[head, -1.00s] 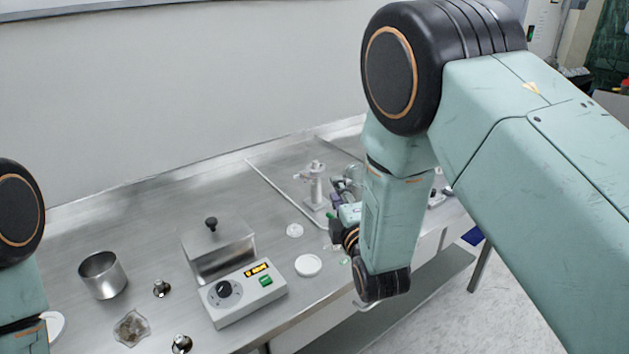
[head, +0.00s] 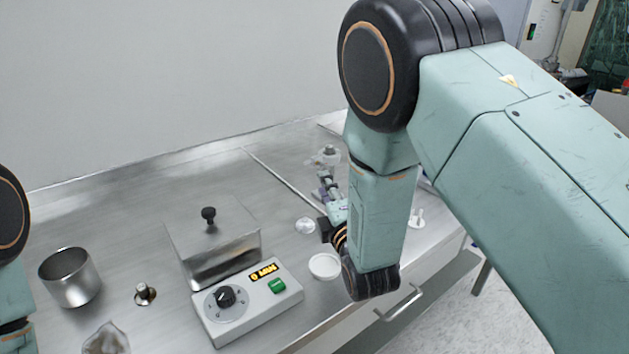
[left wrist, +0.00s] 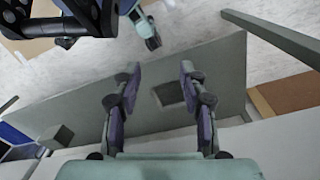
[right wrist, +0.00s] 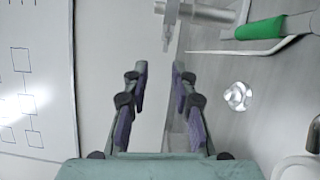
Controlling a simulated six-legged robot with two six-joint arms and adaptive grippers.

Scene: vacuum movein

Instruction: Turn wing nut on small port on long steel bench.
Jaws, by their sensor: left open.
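A pale metal port fitting (head: 328,154) stands toward the back of the long steel bench (head: 215,164), partly hidden behind my right gripper. I cannot make out its wing nut clearly. My right gripper (head: 328,178) is just in front of the fitting in the head view, with my forearm covering part of it. In the right wrist view the right gripper (right wrist: 158,70) is open and empty, with a slim metal piece (right wrist: 171,18) beyond its fingertips. My left gripper (left wrist: 160,70) is open and empty, away from the port, above the floor and a lower grey surface.
A lidded steel box (head: 213,245) and a control unit (head: 247,301) stand left of my right arm. A steel cup (head: 70,277) is farther left. A white dish (head: 325,266) and a clear small piece (head: 305,226) lie near my right wrist. A green handle (right wrist: 262,29) shows in the right wrist view.

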